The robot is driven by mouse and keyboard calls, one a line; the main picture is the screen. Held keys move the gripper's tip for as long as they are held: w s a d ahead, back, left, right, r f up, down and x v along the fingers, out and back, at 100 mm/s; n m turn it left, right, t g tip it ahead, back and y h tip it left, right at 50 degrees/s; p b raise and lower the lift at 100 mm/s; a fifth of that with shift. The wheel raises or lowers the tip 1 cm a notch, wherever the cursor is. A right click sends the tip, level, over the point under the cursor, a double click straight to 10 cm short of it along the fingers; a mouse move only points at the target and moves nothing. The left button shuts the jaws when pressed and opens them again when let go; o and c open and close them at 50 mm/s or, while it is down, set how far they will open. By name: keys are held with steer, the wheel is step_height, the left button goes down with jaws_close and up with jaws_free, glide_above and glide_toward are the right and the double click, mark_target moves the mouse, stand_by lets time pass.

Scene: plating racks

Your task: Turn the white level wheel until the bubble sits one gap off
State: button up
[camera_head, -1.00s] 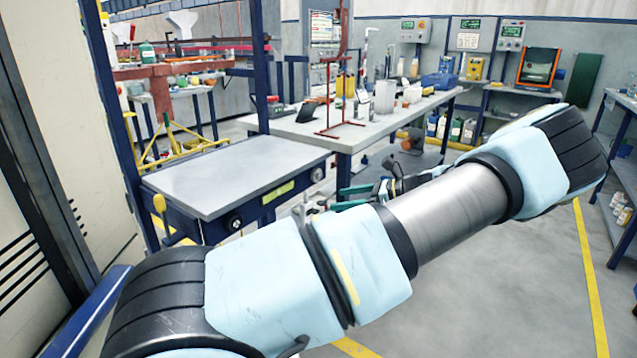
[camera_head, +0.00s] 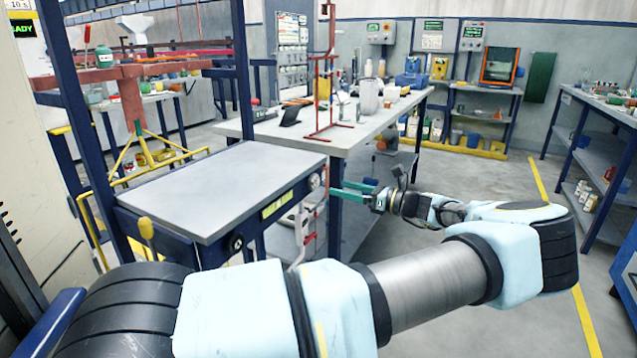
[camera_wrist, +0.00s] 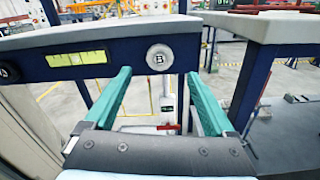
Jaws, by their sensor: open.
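The white level wheel (camera_wrist: 159,57), marked B, is on the front of the blue bench frame, under the grey top. In the head view the wheel (camera_head: 314,181) is at the frame's right corner. A yellow-green level vial (camera_wrist: 77,59) with dark marks lies left of it; it also shows in the head view (camera_head: 277,203). The bubble's exact place is too small to tell. My gripper (camera_head: 338,189) is open with green fingers pointing at the wheel. In the wrist view my gripper (camera_wrist: 159,73) has its fingers either side of the wheel, apparently short of it.
A black wheel (camera_head: 236,243) sits left of the vial on the same frame. The grey bench top (camera_head: 225,185) is bare. A longer table (camera_head: 375,128) with a red stand (camera_head: 331,80) stands close behind, right of the bench. Open floor lies to the right.

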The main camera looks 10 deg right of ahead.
mark_target(317, 182)
steer(key=p+x, duration=0.1)
steer(key=x, duration=0.6)
steer(key=shift+w+a, duration=0.1)
steer(key=shift+a, duration=0.05)
steer(key=c, duration=1.4)
